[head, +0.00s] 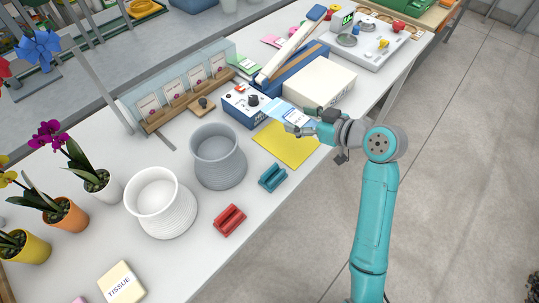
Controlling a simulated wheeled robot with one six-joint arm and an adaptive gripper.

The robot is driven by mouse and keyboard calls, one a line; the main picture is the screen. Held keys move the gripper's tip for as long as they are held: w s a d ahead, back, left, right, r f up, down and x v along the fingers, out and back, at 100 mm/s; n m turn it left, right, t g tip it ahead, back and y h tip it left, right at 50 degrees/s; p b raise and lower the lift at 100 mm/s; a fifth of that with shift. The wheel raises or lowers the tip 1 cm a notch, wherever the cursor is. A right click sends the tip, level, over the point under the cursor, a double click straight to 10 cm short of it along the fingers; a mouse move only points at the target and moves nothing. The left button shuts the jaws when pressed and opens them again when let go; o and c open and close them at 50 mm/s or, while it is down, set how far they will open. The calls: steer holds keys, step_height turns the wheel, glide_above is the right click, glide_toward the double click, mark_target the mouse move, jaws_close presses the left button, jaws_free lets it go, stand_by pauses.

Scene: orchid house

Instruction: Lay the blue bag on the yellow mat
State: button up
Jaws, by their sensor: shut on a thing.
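My gripper (297,129) is shut on the blue bag (284,113), a flat light-blue and white packet. It holds the bag over the far part of the yellow mat (285,149). The mat lies flat on the white table near its right edge, and the bag and gripper hide its far side. I cannot tell from this view whether the bag touches the mat.
A blue-fronted box with a black knob (247,104) stands left of the bag, and a white box (319,82) stands behind it. A grey pot (218,157), a teal block (272,177) and a red block (229,220) stand nearer.

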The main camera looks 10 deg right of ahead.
glide_above(298, 148)
steer(key=f, duration=0.5)
steer(key=shift+w+a+f, duration=0.15)
steer(key=shift+a+f, duration=0.05)
steer(key=shift+a, duration=0.1)
steer(key=shift+f, duration=2.2)
steer(key=shift+f, duration=0.15)
steer(key=o, duration=1.1)
steer(key=shift+d, duration=0.1)
steer(key=shift+d+r, duration=0.15)
steer(key=shift+r, duration=0.1)
steer(key=v, duration=1.1)
steer(key=shift+s, duration=0.35)
